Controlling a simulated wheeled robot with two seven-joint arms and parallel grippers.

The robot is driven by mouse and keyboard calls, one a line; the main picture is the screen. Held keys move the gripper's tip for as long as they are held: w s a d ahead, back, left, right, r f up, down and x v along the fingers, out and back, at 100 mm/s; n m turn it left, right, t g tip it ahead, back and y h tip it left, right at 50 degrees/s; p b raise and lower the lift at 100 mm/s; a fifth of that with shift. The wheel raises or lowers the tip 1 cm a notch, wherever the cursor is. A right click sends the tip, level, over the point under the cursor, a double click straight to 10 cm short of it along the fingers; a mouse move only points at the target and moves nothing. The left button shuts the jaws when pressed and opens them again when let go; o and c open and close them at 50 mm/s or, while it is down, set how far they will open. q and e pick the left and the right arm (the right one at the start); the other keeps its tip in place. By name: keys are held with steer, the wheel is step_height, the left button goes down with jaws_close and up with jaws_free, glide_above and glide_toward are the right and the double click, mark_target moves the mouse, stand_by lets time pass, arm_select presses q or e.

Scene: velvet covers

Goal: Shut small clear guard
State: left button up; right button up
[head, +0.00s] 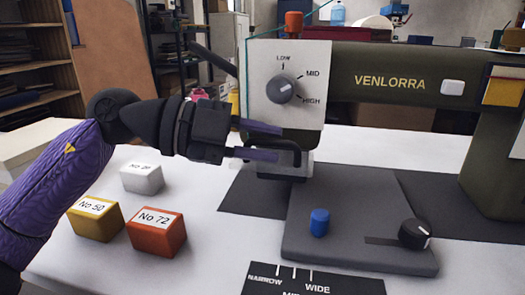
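A thin teal-edged clear panel, which looks like the small clear guard (247,75), stands at the left side of the sewing machine's head. One edge runs down beside the dial plate and another slants up to the right above it. Its full outline and hinge are hard to make out. My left gripper (268,141) is in front of the lower part of the machine head. Its two fingers point right, one above the other, with a gap between them. I cannot tell whether they touch the machine. My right gripper is not in view.
The green VENLORRA machine (390,82) has a LOW/MID/HIGH dial (281,89). Its grey bed (360,230) carries a blue knob (319,222) and a black knob (414,234). White (143,180), yellow (96,219) and orange (157,233) numbered blocks sit below my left arm.

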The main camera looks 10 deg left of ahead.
arm_select(q)
steer(key=shift+r, duration=0.1)
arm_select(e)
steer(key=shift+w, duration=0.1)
arm_select(q)
jaws_close()
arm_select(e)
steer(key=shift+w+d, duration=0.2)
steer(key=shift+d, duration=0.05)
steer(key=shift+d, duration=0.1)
